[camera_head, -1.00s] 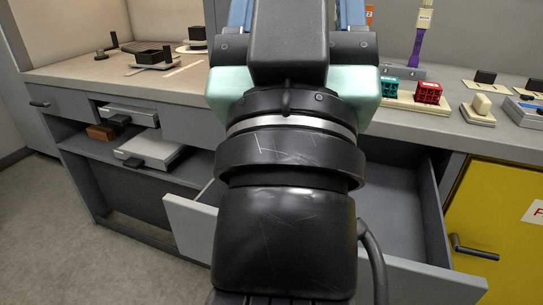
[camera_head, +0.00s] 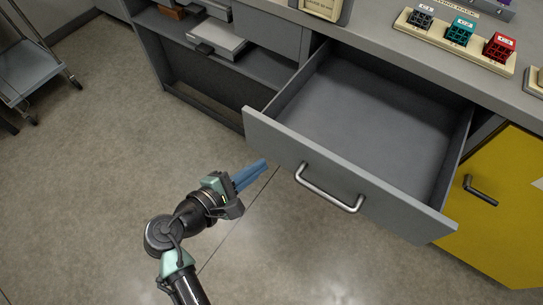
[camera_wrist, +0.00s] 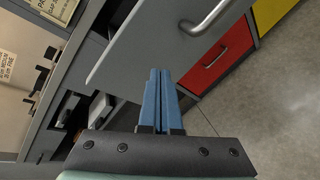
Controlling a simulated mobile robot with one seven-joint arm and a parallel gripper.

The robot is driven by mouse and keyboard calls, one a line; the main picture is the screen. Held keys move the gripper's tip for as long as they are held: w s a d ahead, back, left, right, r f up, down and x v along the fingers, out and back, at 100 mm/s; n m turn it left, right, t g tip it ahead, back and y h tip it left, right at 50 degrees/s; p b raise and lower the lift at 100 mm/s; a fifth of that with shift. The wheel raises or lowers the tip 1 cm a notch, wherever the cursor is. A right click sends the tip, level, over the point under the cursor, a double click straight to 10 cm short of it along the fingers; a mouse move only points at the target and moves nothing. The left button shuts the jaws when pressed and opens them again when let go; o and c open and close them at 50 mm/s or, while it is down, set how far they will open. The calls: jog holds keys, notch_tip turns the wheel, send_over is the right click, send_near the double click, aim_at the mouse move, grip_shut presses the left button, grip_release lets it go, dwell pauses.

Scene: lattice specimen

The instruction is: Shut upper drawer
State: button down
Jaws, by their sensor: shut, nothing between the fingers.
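The upper drawer (camera_head: 365,120) is pulled far out of the grey counter and looks empty. Its grey front panel (camera_head: 262,130) carries a silver bar handle (camera_head: 329,188). My gripper (camera_head: 262,164), with blue fingers, is shut and empty. In the head view it is in front of the drawer's left end, left of the handle. In the wrist view the closed fingers (camera_wrist: 160,80) point toward the panel (camera_wrist: 130,50), with part of the handle (camera_wrist: 207,18) at the top. Whether the fingertips touch the panel I cannot tell.
A yellow door (camera_head: 505,190) with a dark handle is right of the drawer. The wrist view shows a red front (camera_wrist: 215,58) below it. A rack with coloured cubes (camera_head: 455,38) stands on the counter. A trolley (camera_head: 30,70) stands far left. The floor in front is clear.

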aim_at(284, 154)
jog(key=s+a+f+n+t+h, duration=0.1)
jog(key=s+a+f+n+t, duration=0.3)
jog(key=s+n, duration=0.55)
jog(key=w+d, duration=0.2)
jog(key=w, duration=0.2)
jog(key=w+d+n, duration=0.1)
jog(key=w+d, duration=0.2)
jog(key=w, duration=0.1)
jog(key=w+d+n+b, duration=0.1)
jog(key=w+d, duration=0.2)
jog(key=w, duration=0.1)
jog(key=shift+w+d+r, duration=0.15)
jog(key=shift+w+r, duration=0.1)
jog(key=shift+w, duration=0.15)
